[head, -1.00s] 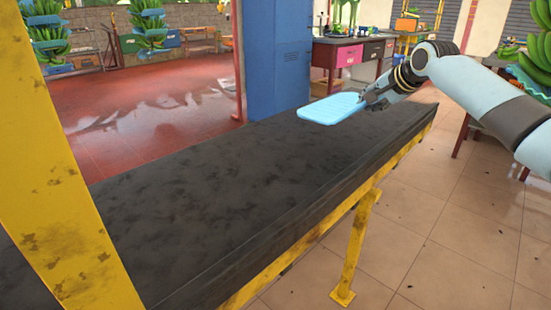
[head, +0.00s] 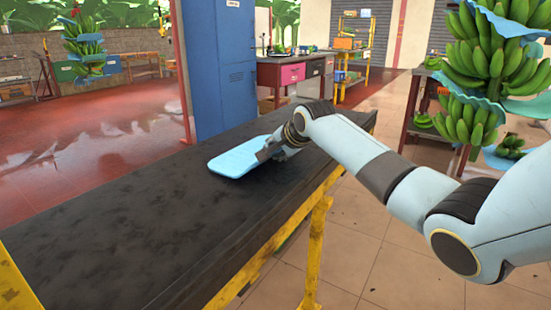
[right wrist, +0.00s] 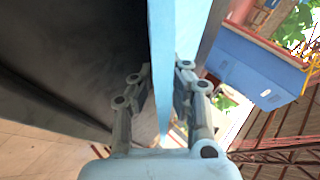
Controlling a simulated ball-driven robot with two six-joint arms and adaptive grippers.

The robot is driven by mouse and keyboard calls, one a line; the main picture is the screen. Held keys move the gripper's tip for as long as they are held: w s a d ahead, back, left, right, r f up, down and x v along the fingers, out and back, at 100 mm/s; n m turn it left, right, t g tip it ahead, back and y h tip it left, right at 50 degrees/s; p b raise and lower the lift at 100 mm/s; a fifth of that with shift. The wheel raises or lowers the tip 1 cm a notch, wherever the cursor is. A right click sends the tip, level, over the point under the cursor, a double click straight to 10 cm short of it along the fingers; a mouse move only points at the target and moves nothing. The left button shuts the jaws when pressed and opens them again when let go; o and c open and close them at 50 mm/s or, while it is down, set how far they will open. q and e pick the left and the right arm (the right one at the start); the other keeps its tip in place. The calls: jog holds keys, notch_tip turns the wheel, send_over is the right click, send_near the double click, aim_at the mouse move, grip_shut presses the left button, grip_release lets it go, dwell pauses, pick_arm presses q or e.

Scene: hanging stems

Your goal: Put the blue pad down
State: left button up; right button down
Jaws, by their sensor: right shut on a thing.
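The blue pad (head: 238,158) is a flat light-blue slab in the head view, over the dark conveyor belt (head: 130,215). My right gripper (head: 268,152) is shut on the pad's right end. The pad is close to the belt surface; I cannot tell for sure whether it touches. In the right wrist view the pad (right wrist: 160,60) stands as a narrow band seen edge-on between the two fingers (right wrist: 158,100), with the dark belt to its left. My left gripper is not in view.
The belt has a yellow frame and leg (head: 314,250) on its near right side. A blue locker (head: 218,70) stands behind the belt. A workbench (head: 290,72) is farther back. Banana bunches (head: 490,60) hang at the right. The belt left of the pad is clear.

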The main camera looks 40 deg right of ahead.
jog(key=shift+f, duration=0.7)
jog(key=shift+r, duration=0.15)
jog(key=c, duration=1.4)
grip_release()
